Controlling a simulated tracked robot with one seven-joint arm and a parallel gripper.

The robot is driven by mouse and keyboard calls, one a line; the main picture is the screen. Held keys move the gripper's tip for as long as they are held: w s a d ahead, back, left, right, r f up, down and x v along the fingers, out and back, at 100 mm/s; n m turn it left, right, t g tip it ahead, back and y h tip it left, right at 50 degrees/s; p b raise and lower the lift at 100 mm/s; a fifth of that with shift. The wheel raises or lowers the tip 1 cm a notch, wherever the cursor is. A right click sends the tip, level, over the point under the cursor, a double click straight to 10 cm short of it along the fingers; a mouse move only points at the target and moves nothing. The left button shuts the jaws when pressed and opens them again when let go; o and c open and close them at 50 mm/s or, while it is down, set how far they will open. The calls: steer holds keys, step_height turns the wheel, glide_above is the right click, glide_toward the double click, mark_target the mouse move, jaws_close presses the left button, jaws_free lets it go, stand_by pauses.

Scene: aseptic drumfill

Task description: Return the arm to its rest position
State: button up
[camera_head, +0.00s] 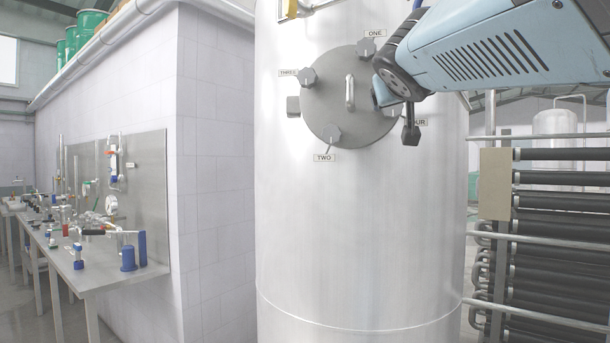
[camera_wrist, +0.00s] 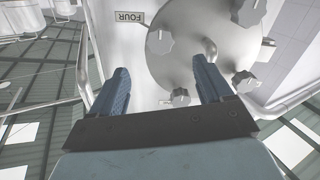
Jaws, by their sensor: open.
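My light blue arm (camera_head: 490,50) reaches in from the upper right in the head view, in front of the right side of the round hatch plate (camera_head: 345,112) on the steel tank. In the wrist view my gripper (camera_wrist: 162,68) is open, with two blue fingers wide apart and nothing between them. The plate (camera_wrist: 208,45) and a grey knob (camera_wrist: 158,40) beside the FOUR label (camera_wrist: 130,16) lie beyond the fingers, apparently untouched. In the head view the arm partly covers the FOUR label (camera_head: 417,122), and I cannot clearly make out the fingers.
Knobs ONE (camera_head: 366,47), THREE (camera_head: 308,77) and TWO (camera_head: 333,135) stick out from the plate, with a handle (camera_head: 349,92) in the middle. A rack of dark tubes (camera_head: 560,225) stands at right. A bench (camera_head: 100,270) with fittings is at left. The tank front below is clear.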

steer(key=s+d+f+m+g, duration=0.1)
steer(key=s+d+f+g, duration=0.2)
steer(key=f, duration=0.6)
steer(key=s+d+f+g, duration=0.2)
steer(key=f, duration=0.7)
steer(key=s+f+g+y, duration=0.2)
steer(key=s+f, duration=0.3)
steer(key=f, duration=0.5)
steer(key=s+a+f+n+g+y, duration=0.1)
steer(key=s+f+g, duration=0.3)
steer(key=f, duration=0.7)
steer(key=shift+s+g+y, duration=0.4)
steer(key=shift+s+y, duration=0.3)
steer(key=shift+s, duration=0.4)
